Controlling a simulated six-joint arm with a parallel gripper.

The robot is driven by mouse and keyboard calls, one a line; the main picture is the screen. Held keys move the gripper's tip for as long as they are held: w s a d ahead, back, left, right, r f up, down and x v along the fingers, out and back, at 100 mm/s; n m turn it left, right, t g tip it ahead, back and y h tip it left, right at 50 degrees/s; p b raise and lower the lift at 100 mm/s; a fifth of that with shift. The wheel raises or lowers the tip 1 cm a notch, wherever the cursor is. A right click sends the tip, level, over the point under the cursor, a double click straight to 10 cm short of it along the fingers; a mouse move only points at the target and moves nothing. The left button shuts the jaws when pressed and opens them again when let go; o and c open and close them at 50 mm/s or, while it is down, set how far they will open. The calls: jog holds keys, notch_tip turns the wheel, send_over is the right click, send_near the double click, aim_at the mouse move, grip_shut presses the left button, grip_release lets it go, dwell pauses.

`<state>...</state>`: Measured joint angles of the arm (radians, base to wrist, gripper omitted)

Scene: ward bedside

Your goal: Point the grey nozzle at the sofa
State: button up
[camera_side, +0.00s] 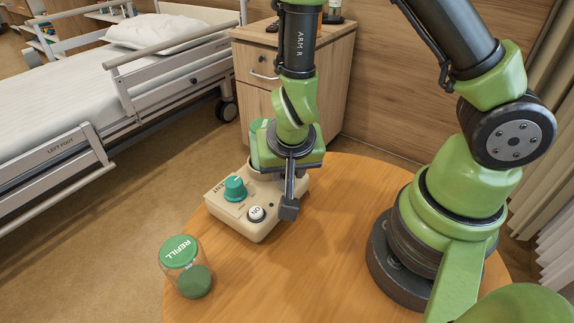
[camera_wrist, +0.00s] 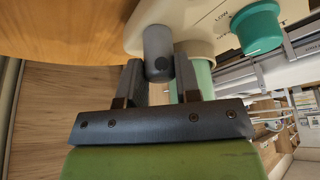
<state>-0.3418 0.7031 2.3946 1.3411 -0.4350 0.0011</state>
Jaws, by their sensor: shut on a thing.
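The beige dispenser (camera_side: 248,222) stands on the round wooden table, with a green dial and an ON button on its top. My gripper (camera_side: 291,190) is at its back right side. In the wrist view my gripper (camera_wrist: 160,72) has one finger on each side of the grey nozzle (camera_wrist: 158,46) and is shut on it. The nozzle's small dark opening shows toward the wrist camera. In the side view the nozzle is hidden by my gripper. No sofa is seen in either view.
A clear jar with a green REFILL lid (camera_side: 179,251) stands at the table's left front edge. A green container (camera_side: 256,145) rises at the dispenser's back. A bed (camera_side: 62,158) is at the left and a bedside cabinet (camera_side: 333,83) behind. The table's front middle is clear.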

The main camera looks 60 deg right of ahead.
jog(key=o, duration=0.9)
jog(key=shift+r, duration=0.15)
jog(key=shift+v, duration=4.85)
